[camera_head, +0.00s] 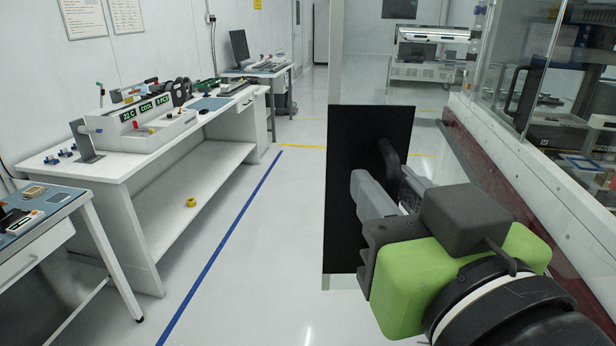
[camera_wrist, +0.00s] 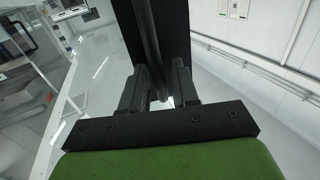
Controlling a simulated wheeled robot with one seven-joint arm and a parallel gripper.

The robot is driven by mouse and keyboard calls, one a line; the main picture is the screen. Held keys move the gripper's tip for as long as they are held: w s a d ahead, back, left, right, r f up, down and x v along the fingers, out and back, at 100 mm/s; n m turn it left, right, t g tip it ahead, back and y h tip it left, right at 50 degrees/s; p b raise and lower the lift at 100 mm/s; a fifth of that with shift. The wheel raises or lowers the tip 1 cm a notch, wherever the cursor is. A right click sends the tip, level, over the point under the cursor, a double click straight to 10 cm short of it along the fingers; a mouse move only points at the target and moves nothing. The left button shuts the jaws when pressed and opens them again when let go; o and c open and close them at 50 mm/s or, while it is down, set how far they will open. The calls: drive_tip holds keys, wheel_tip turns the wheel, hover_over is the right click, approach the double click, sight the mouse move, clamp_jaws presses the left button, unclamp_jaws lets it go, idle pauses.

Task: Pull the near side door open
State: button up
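The near side door has a black lower panel (camera_head: 350,240) and what looks like a clear upper part. It stands out at an angle from the machine's side, swung open into the aisle. Its dark bar handle (camera_head: 388,152) is on the face towards me; in the wrist view the handle (camera_wrist: 146,35) runs down between my fingers. My gripper (camera_head: 388,188) is at the door's face with its fingers around the handle. In the wrist view my gripper (camera_wrist: 162,92) appears closed on the bar. The handle's lower end is hidden by my gripper.
The machine (camera_head: 560,205), with clear upper windows and a dark red lower side, stands at right. A white bench (camera_head: 200,150) with equipment is at left, beyond a blue floor line (camera_head: 225,235). The floor between the line and the door is clear.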

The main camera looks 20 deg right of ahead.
drive_tip(key=p+v, duration=0.1)
drive_tip(key=v, duration=1.4)
drive_tip(key=shift+s, duration=0.35)
